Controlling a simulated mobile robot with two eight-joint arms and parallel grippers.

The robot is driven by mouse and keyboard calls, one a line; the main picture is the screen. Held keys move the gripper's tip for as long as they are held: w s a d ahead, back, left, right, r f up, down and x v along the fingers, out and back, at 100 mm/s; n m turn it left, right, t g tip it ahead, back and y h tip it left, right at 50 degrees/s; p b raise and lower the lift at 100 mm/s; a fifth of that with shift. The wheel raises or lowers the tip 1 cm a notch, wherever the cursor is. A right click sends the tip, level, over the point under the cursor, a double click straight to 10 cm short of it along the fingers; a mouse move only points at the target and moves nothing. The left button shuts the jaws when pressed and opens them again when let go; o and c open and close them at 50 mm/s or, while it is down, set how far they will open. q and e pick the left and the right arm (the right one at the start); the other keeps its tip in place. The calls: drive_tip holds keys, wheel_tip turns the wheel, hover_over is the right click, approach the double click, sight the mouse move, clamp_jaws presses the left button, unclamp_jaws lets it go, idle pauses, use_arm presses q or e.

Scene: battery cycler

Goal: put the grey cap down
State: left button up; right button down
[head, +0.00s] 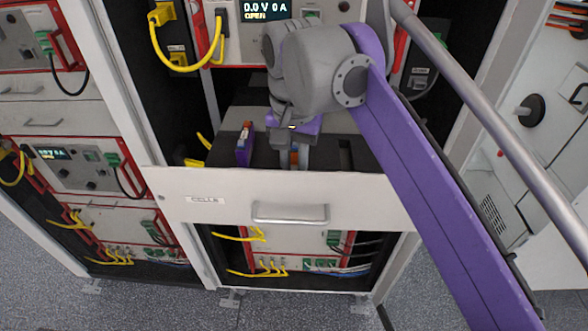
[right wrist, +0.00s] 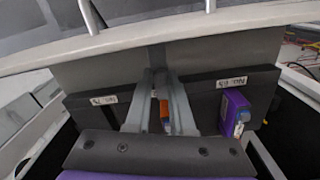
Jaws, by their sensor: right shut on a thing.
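My right gripper (head: 294,162) reaches down over the open drawer labelled CELLS (head: 168,181). In the right wrist view its two grey fingers (right wrist: 161,122) are close together, shut on a small, mostly hidden thing. Some orange shows between the fingers; I cannot tell whether it belongs to the held thing or to something behind it. No grey cap can be made out clearly. A purple cell (head: 243,152) stands upright in the drawer, left of the gripper. In the right wrist view this cell (right wrist: 233,108) is to the right of the fingers. My left gripper is not in view.
The drawer's black insert (head: 325,146) has labelled slots. The drawer front with its handle (head: 290,213) stands close to the gripper. A cycler unit (head: 240,45) with a lit display and yellow cables is above. Racks with cables stand to the left.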

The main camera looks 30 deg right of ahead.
drive_tip(key=shift+w, duration=0.1)
drive_tip(key=shift+f, duration=0.55)
drive_tip(key=c, duration=0.8)
unclamp_jaws()
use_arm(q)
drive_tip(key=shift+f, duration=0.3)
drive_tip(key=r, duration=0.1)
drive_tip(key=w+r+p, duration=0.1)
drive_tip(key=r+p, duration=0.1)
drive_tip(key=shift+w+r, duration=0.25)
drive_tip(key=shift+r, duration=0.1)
use_arm(e)
wheel_tip(320, 180, up, 13)
drive_tip(key=shift+r, duration=0.1)
